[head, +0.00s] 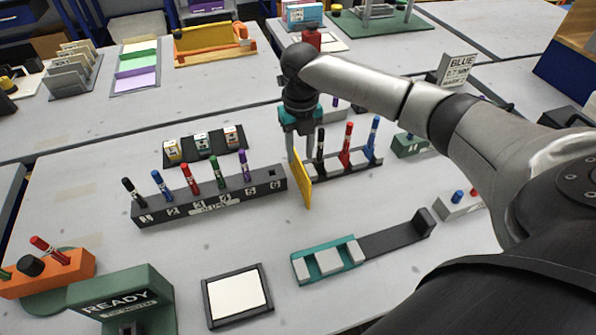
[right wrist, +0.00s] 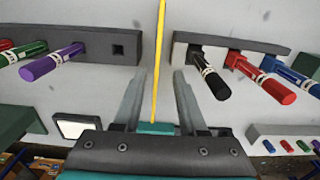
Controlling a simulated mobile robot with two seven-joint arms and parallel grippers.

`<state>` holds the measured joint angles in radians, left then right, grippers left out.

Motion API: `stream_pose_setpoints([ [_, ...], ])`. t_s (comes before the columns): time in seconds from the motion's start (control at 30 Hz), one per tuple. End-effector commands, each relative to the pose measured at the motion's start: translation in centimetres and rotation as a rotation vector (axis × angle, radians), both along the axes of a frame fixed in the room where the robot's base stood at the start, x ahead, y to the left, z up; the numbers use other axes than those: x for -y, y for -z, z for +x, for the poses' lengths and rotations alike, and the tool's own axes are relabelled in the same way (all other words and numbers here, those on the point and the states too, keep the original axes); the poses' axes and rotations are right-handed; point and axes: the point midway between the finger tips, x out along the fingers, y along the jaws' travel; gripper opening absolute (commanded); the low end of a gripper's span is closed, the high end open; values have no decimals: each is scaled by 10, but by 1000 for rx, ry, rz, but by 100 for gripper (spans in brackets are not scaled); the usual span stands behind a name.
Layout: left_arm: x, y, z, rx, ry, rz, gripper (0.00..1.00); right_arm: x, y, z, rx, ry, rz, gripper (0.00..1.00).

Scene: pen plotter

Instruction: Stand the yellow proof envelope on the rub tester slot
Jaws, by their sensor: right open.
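The yellow proof envelope (head: 303,188) is a thin upright panel seen nearly edge-on, between two dark marker racks in the head view. It also shows in the right wrist view (right wrist: 158,60) as a narrow yellow strip. My right gripper (head: 299,150) is over its upper end, pointing down. Its fingers (right wrist: 158,88) are open, one on each side of the envelope, with gaps visible. What holds the envelope's lower edge is hidden. A teal-and-grey device with a dark rail (head: 390,240) lies in front; I cannot tell whether it is the rub tester. My left gripper is out of view.
A numbered marker rack (head: 208,206) stands left of the envelope, and another marker rack (head: 350,168) stands right. A black-framed white pad (head: 237,295), a green READY box (head: 122,298) and an orange holder (head: 50,273) are at the front. Bare table lies between the rack and pad.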

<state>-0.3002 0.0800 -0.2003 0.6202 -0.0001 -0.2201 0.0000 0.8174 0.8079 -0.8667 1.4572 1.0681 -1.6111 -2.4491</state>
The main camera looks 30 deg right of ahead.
Motion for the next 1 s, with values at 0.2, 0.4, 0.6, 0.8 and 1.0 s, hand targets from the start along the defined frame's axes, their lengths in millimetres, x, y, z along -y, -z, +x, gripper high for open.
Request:
stream_pose_setpoints([
  [0.2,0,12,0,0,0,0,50,-5,36,0,-3,0,0,41],
  [0.4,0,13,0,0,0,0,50,-5,45,0,-1,-1,-1,41],
  [0.6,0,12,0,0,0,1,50,-5,44,0,-1,-1,-1,31],
  [0.8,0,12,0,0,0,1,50,-5,44,0,0,-1,-1,9],
  [1.0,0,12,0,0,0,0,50,-5,44,0,0,0,-1,0],
])
